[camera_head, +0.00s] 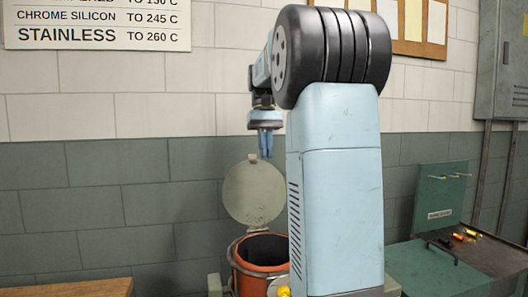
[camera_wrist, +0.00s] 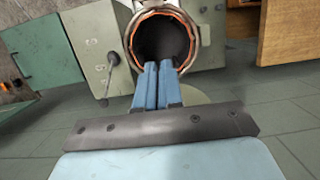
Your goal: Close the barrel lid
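The orange-red barrel (camera_head: 240,278) stands open, partly hidden by my arm; its dark inside and copper-coloured rim (camera_wrist: 133,42) show in the wrist view. The round grey-green barrel lid (camera_head: 254,194) stands upright at the back of the barrel, with a small pale tab at its top edge. In the wrist view a pale part of the lid (camera_wrist: 193,96) shows beside the fingers. My gripper (camera_head: 266,155) points down just above the lid's top edge, close to the tab; I cannot tell whether it touches. Its blue fingers (camera_wrist: 164,66) are together, with nothing seen between them.
A green bench (camera_head: 425,270) with a dark tray (camera_head: 480,254) of small coloured tools stands to the right. A wooden top (camera_head: 75,288) is at the lower left. A grey box with a lever (camera_wrist: 100,60) stands beside the barrel. A tiled wall is behind.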

